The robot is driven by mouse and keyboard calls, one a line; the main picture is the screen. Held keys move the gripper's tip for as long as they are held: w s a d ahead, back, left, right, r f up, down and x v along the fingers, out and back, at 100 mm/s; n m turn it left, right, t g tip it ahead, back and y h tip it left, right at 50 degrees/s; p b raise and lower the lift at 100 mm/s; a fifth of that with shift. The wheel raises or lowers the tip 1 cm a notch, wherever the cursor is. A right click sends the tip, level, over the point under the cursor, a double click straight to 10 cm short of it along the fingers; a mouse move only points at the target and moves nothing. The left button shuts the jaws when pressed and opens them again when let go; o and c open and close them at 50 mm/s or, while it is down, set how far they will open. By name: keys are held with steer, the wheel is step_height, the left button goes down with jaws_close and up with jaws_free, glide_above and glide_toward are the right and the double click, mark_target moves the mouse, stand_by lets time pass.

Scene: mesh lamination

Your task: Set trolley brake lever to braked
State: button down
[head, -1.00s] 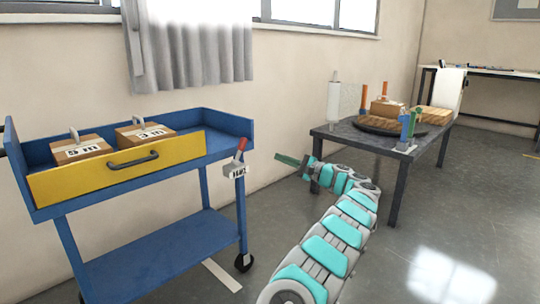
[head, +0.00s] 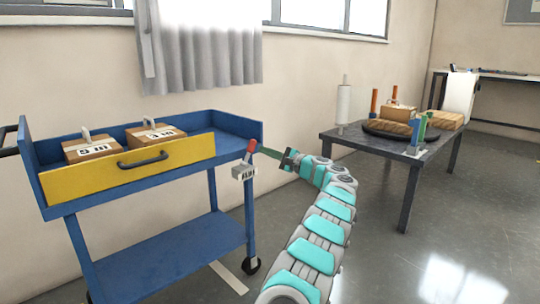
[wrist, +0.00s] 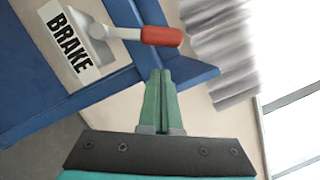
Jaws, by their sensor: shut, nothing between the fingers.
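The blue trolley (head: 170,248) stands at the left with a yellow front panel. Its brake lever (head: 250,147) has a red grip and rises from a white bracket at the trolley's right front corner. My gripper (head: 262,151) has green fingers, closed together and empty, with the tips close to the red grip. In the wrist view, my gripper (wrist: 160,75) shows a small gap to the grip; contact is not clear.
Two labelled boxes (head: 92,150) (head: 153,134) with handles lie in the trolley's top tray. A dark table (head: 405,185) with a round black plate, wooden blocks and coloured posts stands to the right. Open floor lies between trolley and table.

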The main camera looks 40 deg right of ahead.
steer(key=shift+s+a+r, duration=0.1)
steer(key=shift+a+r, duration=0.4)
steer(key=shift+a, duration=0.4)
